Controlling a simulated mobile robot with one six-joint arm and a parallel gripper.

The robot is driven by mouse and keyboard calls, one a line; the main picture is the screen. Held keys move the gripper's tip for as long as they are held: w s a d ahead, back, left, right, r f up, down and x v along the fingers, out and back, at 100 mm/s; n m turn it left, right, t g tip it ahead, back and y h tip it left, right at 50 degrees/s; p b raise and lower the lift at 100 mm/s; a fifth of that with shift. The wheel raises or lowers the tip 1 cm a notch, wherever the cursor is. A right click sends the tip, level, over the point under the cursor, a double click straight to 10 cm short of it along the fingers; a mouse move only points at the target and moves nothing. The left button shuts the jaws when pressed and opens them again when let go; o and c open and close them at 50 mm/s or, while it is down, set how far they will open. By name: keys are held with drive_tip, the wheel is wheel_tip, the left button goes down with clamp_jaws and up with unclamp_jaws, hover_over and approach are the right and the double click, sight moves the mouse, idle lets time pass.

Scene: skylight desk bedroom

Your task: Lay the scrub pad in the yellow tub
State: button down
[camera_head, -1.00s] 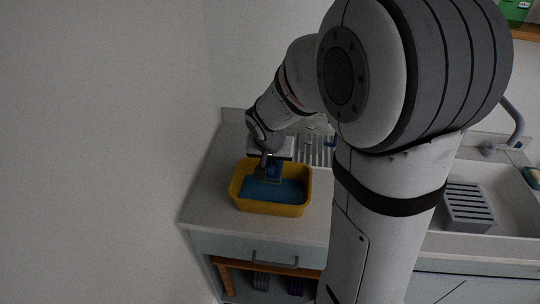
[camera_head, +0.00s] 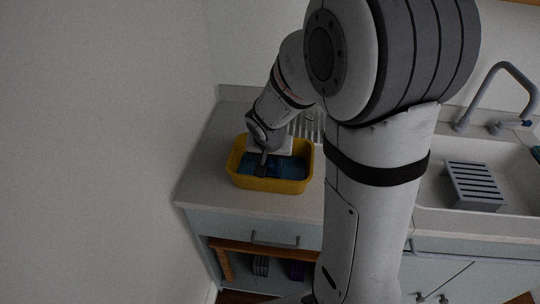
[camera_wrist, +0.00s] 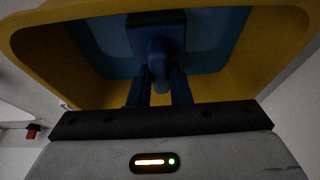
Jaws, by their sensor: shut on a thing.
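The yellow tub (camera_head: 268,185) stands on the counter at the left, with a blue layer covering its bottom. My gripper (camera_head: 263,164) reaches down inside the tub. In the wrist view my gripper (camera_wrist: 160,95) is shut on a dark blue piece with a rounded knob, which I take for the scrub pad (camera_wrist: 155,35). The pad is within the tub's outline, over the blue bottom. I cannot tell whether it touches the bottom. The tub's yellow wall (camera_wrist: 50,55) surrounds it in the wrist view. In the head view my gripper mostly hides the pad.
A ribbed rack (camera_head: 306,125) is behind the tub. The sink (camera_head: 498,205) at the right holds a grey slatted rack (camera_head: 474,186), with a grey faucet (camera_head: 508,70) behind. Bare counter (camera_head: 205,170) lies left of the tub, near the wall. A drawer handle (camera_head: 275,240) is below.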

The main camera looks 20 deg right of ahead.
drive_tip(key=shift+f+b, duration=0.6)
drive_tip(key=shift+b, duration=0.2)
idle(0.8)
drive_tip(key=c, duration=1.3)
unclamp_jaws()
drive_tip(key=shift+o, duration=0.2)
drive_tip(key=v, duration=0.8)
drive_tip(key=shift+p, duration=0.35)
wheel_tip(320, 180, up, 9)
drive_tip(key=p, duration=0.5)
drive_tip(key=shift+p, duration=0.4)
drive_tip(key=s+d+r+n+g+y, duration=0.1)
drive_tip(key=s+n, duration=0.3)
drive_tip(key=s, duration=1.2)
drive_tip(key=shift+s+d+y, duration=0.15)
drive_tip(key=shift+s+y, duration=0.25)
